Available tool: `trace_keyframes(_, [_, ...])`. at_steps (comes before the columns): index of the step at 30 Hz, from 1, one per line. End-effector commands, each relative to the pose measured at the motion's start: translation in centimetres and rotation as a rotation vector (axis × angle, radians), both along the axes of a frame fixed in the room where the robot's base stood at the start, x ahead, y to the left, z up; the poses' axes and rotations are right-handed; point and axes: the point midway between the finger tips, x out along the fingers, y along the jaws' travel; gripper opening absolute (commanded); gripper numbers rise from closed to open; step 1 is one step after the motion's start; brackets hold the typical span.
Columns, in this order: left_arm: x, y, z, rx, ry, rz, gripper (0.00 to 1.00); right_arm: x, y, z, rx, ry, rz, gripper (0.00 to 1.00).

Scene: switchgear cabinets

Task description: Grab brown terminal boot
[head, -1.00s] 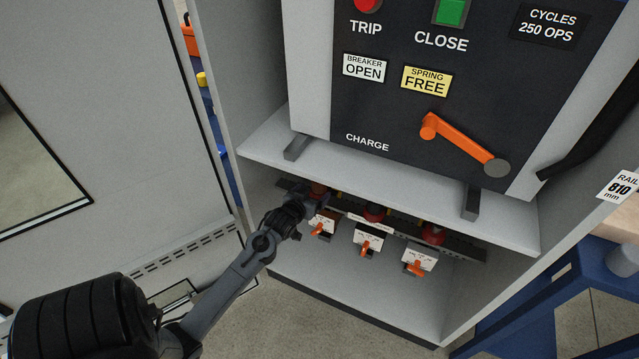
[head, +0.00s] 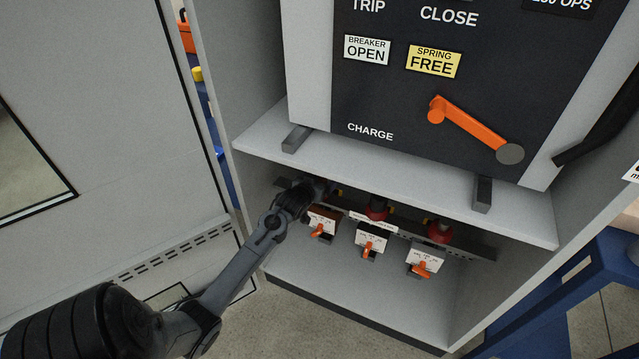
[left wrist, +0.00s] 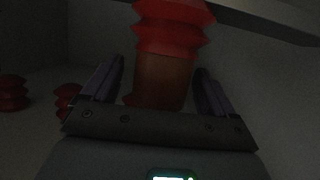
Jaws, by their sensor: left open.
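The brown terminal boot (left wrist: 163,82) shows in the left wrist view as a brown sleeve below red ribbed rings (left wrist: 173,28). My left gripper (left wrist: 159,76) is open, with one finger on each side of the boot. Gaps show between the fingers and the boot. In the head view my left gripper (head: 314,189) reaches under the cabinet shelf at the leftmost of three terminal positions. The arm largely hides the boot there. My right gripper is in neither view.
Two red ribbed terminals (head: 377,208) (head: 439,231) stand to the right, above labelled blocks with orange levers (head: 366,250). The shelf (head: 400,185) lies close above my gripper. The cabinet floor (head: 340,283) in front is clear.

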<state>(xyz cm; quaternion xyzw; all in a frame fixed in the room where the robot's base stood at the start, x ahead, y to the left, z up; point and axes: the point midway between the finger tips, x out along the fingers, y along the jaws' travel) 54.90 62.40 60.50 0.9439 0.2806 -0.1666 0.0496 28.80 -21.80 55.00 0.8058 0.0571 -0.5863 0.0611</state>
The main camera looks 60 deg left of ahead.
Motion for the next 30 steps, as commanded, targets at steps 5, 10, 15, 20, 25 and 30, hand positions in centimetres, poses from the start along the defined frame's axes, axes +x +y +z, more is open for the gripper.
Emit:
trace_keyframes(5, [0.0,0.0,0.0,0.000,0.000,0.000,0.83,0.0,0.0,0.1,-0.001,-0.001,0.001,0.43])
trace_keyframes(10, [0.0,0.0,0.0,0.000,0.000,0.000,0.57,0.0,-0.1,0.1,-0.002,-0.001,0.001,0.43])
trace_keyframes(15, [0.0,0.0,0.0,0.000,0.000,0.000,0.32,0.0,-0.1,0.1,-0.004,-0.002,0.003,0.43])
trace_keyframes(20, [0.0,0.0,0.0,0.000,0.000,0.000,0.31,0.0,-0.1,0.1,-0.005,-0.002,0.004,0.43])
trace_keyframes(25, [0.0,0.0,0.3,0.000,0.000,0.000,0.31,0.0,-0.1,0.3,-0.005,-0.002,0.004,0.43])
trace_keyframes(30, [0.0,0.0,1.2,0.000,0.000,0.000,0.31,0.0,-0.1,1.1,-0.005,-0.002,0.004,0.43])
